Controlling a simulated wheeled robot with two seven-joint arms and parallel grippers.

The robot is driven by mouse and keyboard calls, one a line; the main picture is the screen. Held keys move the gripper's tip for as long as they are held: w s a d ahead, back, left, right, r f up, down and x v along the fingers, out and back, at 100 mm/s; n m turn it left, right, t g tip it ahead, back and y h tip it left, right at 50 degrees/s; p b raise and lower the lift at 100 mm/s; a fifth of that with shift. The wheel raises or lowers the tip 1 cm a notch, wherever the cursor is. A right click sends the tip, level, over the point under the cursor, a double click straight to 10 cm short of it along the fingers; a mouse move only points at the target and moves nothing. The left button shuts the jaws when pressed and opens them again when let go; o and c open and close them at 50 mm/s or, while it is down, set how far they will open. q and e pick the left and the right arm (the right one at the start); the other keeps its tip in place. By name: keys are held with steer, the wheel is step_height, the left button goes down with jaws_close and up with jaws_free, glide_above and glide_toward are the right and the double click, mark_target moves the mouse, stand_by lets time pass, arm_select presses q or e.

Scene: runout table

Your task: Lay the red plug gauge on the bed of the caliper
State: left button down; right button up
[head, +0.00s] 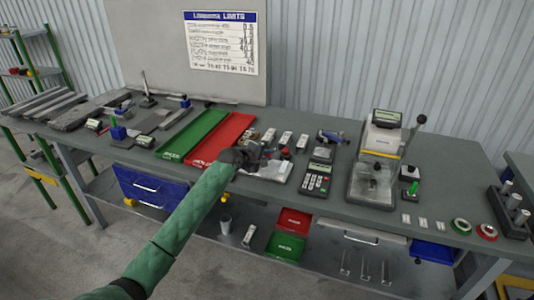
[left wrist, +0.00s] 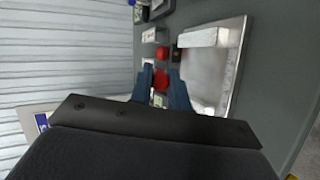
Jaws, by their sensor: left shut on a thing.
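My left gripper (head: 252,155) reaches in over the middle of the table. In the left wrist view its two blue fingers (left wrist: 161,88) are closed on a small red piece, which looks like the red plug gauge (left wrist: 161,78). Its lower part is hidden by the fingers and the wrist. Another red piece (left wrist: 162,53) sits just beyond it. I cannot tell for certain which instrument is the caliper; a large grey bench instrument (head: 378,165) with a display and a lever stands to the right of the gripper. My right gripper is not in view.
A pale metal plate (head: 270,172) lies beside the gripper, with small blocks behind it. A red tray (head: 222,138) and a green tray (head: 192,134) lie to the left. A calculator-like device (head: 317,178) stands between the plate and the bench instrument. Rings (head: 461,226) lie at the right.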

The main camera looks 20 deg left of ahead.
arm_select(q)
steer(key=shift+f, duration=0.9)
steer(key=shift+f+b, duration=0.25)
steer(key=shift+b, duration=0.05)
steer(key=shift+f, duration=0.85)
steer(key=shift+f+b, duration=0.35)
steer(key=shift+f, duration=0.2)
steer(key=c, duration=1.4)
jaws_free()
steer(key=shift+o, duration=0.7)
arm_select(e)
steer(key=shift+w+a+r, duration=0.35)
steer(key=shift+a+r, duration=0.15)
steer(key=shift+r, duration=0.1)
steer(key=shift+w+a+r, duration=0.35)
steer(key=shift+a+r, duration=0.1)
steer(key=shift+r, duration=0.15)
